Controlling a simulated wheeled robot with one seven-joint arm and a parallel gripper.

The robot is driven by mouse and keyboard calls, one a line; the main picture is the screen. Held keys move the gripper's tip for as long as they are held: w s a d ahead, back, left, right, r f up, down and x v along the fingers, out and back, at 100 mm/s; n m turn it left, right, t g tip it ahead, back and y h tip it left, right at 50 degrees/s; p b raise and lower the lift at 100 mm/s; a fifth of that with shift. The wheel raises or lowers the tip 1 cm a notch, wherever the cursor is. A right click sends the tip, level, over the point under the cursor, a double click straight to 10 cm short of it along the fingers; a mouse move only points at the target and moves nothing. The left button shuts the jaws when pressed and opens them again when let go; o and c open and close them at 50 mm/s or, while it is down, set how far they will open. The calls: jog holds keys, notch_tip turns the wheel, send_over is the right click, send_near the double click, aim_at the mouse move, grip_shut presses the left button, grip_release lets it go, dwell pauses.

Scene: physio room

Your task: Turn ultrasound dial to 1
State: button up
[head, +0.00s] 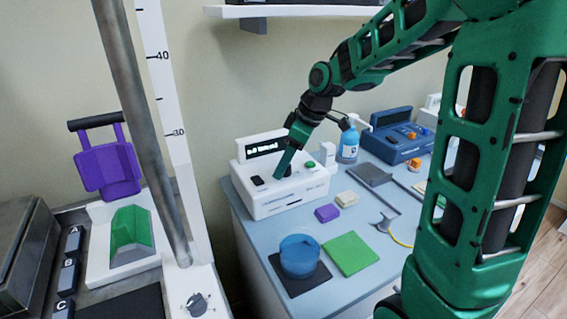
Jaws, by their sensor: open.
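A white device (272,204) with a lit display (265,148) stands on the blue-grey table, near its back left. I take it for the ultrasound unit; its small lettering is too small to read. Its sloped top has a black switch (257,181) at left and a green button (310,164) at right. My gripper (282,174) is open and reaches down from above to the middle of that top. A dark round part, perhaps the dial, shows beside the fingers and is mostly hidden by them. I cannot tell whether they touch it or where it points.
A blue device (397,148) and a blue bottle (348,143) stand to the right. A metal post (140,120) and a grey knob (195,303) are at left.

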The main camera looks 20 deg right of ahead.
jog(key=shift+c, duration=0.2)
jog(key=c, duration=1)
